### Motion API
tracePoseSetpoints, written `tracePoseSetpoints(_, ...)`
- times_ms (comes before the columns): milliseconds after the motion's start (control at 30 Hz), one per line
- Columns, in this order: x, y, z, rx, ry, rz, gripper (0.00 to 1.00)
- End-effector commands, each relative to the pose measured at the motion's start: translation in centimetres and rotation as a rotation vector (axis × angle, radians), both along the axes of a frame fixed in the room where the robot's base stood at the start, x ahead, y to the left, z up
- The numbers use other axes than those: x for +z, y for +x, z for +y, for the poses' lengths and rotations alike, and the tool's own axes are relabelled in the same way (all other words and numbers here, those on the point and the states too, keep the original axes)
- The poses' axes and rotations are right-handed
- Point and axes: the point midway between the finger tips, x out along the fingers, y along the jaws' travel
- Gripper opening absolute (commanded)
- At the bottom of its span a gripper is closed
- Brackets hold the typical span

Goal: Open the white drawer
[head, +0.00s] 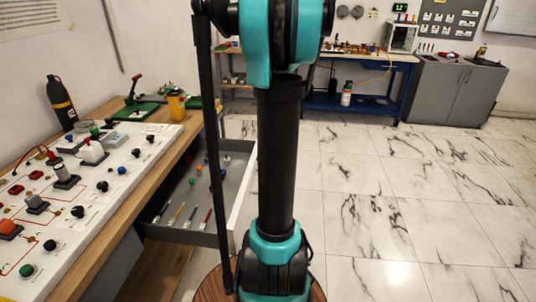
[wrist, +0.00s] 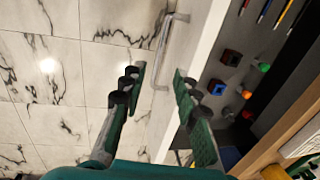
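The white drawer (head: 238,198) stands pulled out from under the wooden workbench in the head view. Its grey inside shows pens and small coloured knobs. In the wrist view its white front panel (wrist: 202,38) runs along the right of centre, with a metal bar handle (wrist: 163,50) on its outer face. My gripper (wrist: 155,75) is open in the wrist view, with nothing seen held. The handle appears between the two fingers in the picture, partly beyond them. I cannot tell how near they are to it. The gripper is out of sight in the head view.
The workbench (head: 112,228) carries a white control panel (head: 95,200) with knobs and switches, a black bottle (head: 61,103) and a yellow cup (head: 176,104). A blue bench (head: 375,100) and grey cabinet (head: 450,88) stand at the back. The marble floor (head: 400,200) to the right is clear.

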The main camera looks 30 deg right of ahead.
Motion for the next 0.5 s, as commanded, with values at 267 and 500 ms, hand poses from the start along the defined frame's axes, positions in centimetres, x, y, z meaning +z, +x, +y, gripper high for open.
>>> tracePoseSetpoints(267, 2.6, -0.3, -0.4, 0.0, 0.0, 0.0, 0.31)
tracePoseSetpoints(500, 2.9, -0.3, -0.5, 0.0, 0.0, 0.0, 0.31)
